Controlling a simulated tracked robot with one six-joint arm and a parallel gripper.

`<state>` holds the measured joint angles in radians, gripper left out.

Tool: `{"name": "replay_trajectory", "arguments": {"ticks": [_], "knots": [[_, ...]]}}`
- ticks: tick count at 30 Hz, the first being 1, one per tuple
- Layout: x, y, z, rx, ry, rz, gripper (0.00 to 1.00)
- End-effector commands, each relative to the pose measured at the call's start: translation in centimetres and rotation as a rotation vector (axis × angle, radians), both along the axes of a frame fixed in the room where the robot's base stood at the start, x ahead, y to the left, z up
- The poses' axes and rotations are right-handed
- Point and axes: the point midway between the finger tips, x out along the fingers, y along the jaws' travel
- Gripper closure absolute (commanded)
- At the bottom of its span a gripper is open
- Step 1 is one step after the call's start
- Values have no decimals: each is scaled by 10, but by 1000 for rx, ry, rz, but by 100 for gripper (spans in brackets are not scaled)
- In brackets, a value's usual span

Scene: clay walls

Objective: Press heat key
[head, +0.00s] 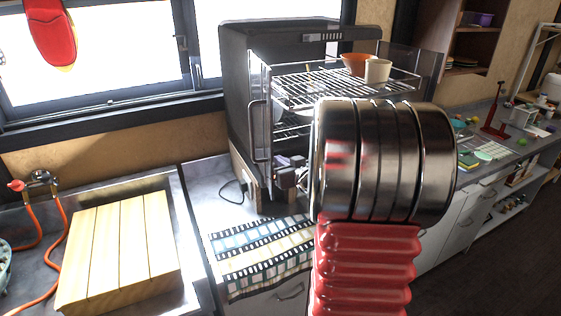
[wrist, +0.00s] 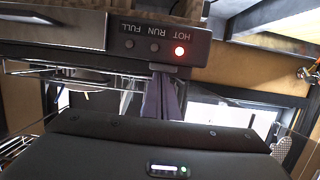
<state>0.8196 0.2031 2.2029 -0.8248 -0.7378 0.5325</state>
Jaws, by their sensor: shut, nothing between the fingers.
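The dark machine (head: 256,85) stands open on the counter, with a grey strip of small marks (head: 327,37) on its top front. In the wrist view, its panel (wrist: 195,57) appears upside down with labels HOT, RUN and FULL and several round spots. I cannot tell which spot is the heat key. My gripper (wrist: 163,72) is shut and empty, its greyish-purple fingers reaching to the panel's edge. Contact is unclear. In the head view, my arm hides part of the machine's front.
Wire racks (head: 345,87) extend from the machine, carrying an orange bowl (head: 355,64) and a cream cup (head: 377,71). A patterned mat (head: 262,250) lies in front. A wooden slatted board (head: 120,245) and an orange hose (head: 62,240) are at left.

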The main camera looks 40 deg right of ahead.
Motion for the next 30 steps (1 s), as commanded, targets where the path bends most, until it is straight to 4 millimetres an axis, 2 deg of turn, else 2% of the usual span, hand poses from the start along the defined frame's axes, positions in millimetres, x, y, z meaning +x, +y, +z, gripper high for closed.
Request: {"name": "replay_trajectory", "arguments": {"ticks": [9, 19, 26, 30], "knots": [[-1, 0, -20, 4, 5, 0, 100], [-2, 1, -26, 8, 14, -2, 100], [-1, 1, -13, 5, 9, 0, 100], [0, 1, 8, -2, -1, 2, 100]]}}
